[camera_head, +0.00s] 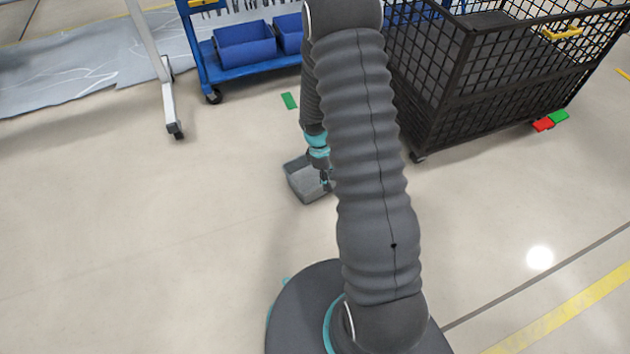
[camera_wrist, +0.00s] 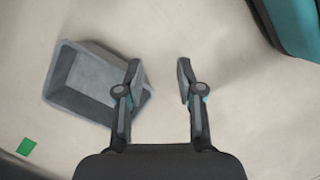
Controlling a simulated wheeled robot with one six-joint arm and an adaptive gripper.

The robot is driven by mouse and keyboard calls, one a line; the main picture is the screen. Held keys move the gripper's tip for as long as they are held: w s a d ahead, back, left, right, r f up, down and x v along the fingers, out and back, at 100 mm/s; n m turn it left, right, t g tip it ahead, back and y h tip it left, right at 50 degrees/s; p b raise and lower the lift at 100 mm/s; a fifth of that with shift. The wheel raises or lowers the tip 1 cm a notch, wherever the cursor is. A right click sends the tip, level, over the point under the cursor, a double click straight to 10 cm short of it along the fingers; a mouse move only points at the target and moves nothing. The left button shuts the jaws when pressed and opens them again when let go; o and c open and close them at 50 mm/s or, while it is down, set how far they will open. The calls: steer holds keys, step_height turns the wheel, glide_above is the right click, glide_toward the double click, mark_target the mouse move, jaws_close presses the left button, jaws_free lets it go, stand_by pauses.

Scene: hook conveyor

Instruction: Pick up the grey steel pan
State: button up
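The grey steel pan (camera_head: 303,183) is an open, square-sided container on the floor, partly hidden behind my arm in the head view. In the wrist view the pan (camera_wrist: 85,84) lies left of centre, tilted in the picture, with its inside showing. My gripper (camera_head: 326,184) points down at the pan's right side in the head view. In the wrist view my gripper (camera_wrist: 158,72) is open and empty. Its left finger overlaps the pan's right wall, and its right finger is over bare floor. I cannot tell whether the left finger touches the pan.
A black mesh cage cart (camera_head: 480,85) stands at the back right. A blue trolley with blue bins (camera_head: 243,45) stands at the back. A white wheeled stand (camera_head: 170,105) is at the left. A green floor marker (camera_head: 289,101) lies behind the pan. The floor left of the pan is clear.

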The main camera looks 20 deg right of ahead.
steer(key=w+f+n, duration=0.1)
steer(key=w+n, duration=0.1)
steer(key=w+d+f+n+t, duration=0.1)
steer(key=w+f+n, duration=0.1)
steer(key=w+n, duration=0.1)
steer(key=w+f+n+t, duration=0.1)
steer(key=w+n, duration=0.2)
steer(key=shift+w+d+f, duration=0.1)
steer(key=shift+d+f, duration=0.05)
steer(key=shift+f, duration=0.2)
steer(key=f+b, duration=0.1)
steer(key=f, duration=0.3)
steer(key=d+f+n+b, duration=0.1)
steer(key=f, duration=0.4)
steer(key=w+f+n+b, duration=0.1)
steer(key=f, duration=0.3)
steer(key=shift+d+f+t, duration=0.35)
steer(key=shift+t, duration=0.05)
jaws_close()
steer(key=shift+r, duration=0.1)
